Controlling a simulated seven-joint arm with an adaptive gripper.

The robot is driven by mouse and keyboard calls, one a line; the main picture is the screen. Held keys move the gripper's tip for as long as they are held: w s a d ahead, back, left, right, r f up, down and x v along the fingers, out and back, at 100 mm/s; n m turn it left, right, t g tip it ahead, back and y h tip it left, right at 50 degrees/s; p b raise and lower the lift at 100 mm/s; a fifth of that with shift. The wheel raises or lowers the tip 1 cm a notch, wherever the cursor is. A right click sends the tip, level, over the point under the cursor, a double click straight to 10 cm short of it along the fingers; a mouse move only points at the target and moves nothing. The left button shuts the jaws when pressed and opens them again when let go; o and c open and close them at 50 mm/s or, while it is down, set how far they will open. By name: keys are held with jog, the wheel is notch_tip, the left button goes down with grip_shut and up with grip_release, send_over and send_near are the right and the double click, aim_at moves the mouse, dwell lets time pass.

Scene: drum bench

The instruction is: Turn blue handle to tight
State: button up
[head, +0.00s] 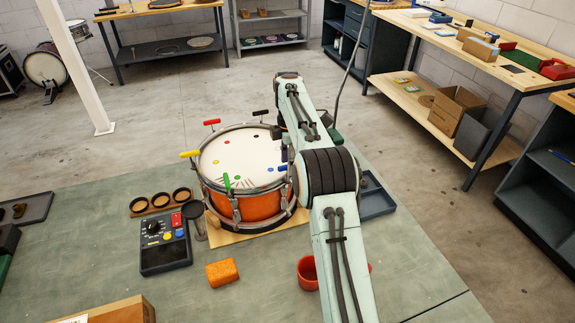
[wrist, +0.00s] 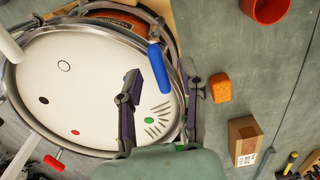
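The orange drum (head: 255,205) with a white head stands on a board on the bench. The blue handle (wrist: 158,68) is at the drum's rim in the wrist view, slanted, its lower end pointing toward the gap between my fingers. My gripper (wrist: 164,82) is open, one finger over the drum head, the other beyond the rim. I cannot tell whether the handle lies between the fingertips in depth. A fan of dark marks with a green dot (wrist: 149,120) is on the head below the handle.
Red (head: 211,122), yellow (head: 189,153) and green (head: 227,182) handles stick out around the rim. A control box (head: 165,247), orange sponge (head: 222,273), red cup (head: 308,272) and blue tray (head: 376,197) surround the drum.

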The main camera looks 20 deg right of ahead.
jog(key=shift+f, duration=0.85)
grip_shut()
jog(key=shift+m, duration=0.4)
